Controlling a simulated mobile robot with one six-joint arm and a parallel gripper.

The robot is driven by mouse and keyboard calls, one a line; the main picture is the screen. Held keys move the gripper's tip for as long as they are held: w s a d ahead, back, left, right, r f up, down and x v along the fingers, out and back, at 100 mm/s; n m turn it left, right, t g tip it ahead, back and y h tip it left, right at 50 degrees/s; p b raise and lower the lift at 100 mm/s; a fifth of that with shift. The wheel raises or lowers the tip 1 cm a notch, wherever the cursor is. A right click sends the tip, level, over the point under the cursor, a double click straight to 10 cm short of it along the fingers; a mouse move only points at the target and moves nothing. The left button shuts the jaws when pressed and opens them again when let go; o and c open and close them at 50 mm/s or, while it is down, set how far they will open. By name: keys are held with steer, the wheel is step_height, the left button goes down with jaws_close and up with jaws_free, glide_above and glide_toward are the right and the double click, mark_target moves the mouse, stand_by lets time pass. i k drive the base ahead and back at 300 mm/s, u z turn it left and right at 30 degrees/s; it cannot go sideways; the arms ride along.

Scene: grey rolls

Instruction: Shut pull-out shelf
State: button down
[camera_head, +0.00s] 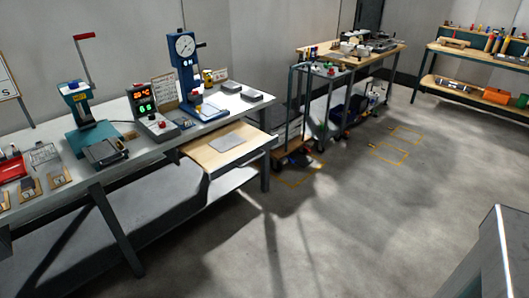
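The pull-out shelf (213,161) is a light wooden board under the right part of the long workbench (217,124). It sticks out past the bench's front edge toward the open floor, so it stands pulled out. A flat grey sheet or plate (227,143) lies on it. The shelf's back part is hidden under the bench top. My gripper is not in view.
A blue dial-gauge press (186,65), a box with green digits (145,105) and other tools stand on the bench. Wheeled carts (318,105) stand beyond the shelf. A bench leg (265,172) is close by the shelf. Open grey floor (330,230) lies in front.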

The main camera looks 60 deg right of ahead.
mark_target(218, 151)
steer(key=z, duration=0.55)
steer(key=i, duration=0.85)
steer(key=z, duration=0.25)
steer(key=k, duration=0.9)
steer(key=z, duration=0.2)
steer(key=i, duration=0.5)
steer(key=u, duration=0.05)
